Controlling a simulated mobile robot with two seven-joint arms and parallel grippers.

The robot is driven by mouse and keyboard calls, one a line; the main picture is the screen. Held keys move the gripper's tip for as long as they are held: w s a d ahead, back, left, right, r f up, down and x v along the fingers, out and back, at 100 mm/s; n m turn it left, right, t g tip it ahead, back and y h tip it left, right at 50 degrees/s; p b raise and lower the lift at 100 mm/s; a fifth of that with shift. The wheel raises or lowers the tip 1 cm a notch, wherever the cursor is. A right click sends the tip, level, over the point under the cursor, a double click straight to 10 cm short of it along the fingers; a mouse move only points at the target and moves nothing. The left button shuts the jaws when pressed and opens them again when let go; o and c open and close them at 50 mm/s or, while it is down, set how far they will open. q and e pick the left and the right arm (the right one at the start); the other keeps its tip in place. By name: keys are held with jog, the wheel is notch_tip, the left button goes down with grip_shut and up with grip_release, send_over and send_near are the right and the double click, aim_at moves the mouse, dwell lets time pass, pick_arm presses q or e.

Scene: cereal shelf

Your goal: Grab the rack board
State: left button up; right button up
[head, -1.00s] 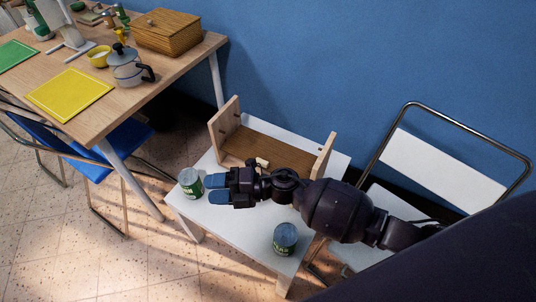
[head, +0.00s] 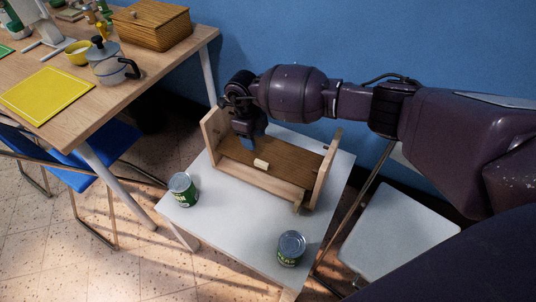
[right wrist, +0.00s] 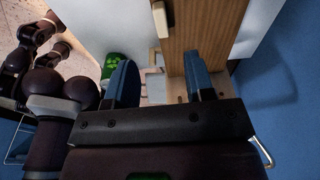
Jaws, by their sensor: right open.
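A wooden rack stands on the small white table, with two pale side panels, the left one (head: 213,130) and the right one (head: 327,168). A brown rack board (head: 285,155) lies between them, with a small pale wooden block (head: 261,164) at its front. The board also shows in the right wrist view (right wrist: 195,30). My right gripper (head: 248,142) is over the board's left end, fingers pointing down. In the right wrist view its two blue fingers (right wrist: 160,82) are apart, with no clear hold on the board. My left gripper is not clearly seen.
Two green cans stand on the white table (head: 225,215), one at the left (head: 183,190) and one at the front (head: 291,248). A white folding chair (head: 400,230) is at the right. A larger table (head: 120,90) holds a pot and wooden box. The blue wall is close behind.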

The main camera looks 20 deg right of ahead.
jog(key=b, duration=0.1)
send_over(261, 162)
jog(key=w, duration=0.1)
jog(key=f, duration=0.5)
jog(key=shift+w+a, duration=0.1)
jog(key=shift+a, duration=0.2)
jog(key=shift+d+f, duration=0.1)
jog(key=shift+f, duration=0.5)
jog(key=f, duration=0.1)
jog(key=s+f+b, duration=0.1)
jog(key=f, duration=0.2)
jog(key=shift+s+d+f+b, duration=0.15)
jog(key=shift+d+b, duration=0.1)
jog(key=shift+b, duration=0.15)
jog(key=shift+f, duration=0.1)
jog(key=shift+r, duration=0.2)
grip_shut()
pick_arm(q)
jog(key=shift+w+d+f+m, duration=0.15)
jog(key=shift+f+m, duration=0.15)
jog(key=shift+f, duration=0.2)
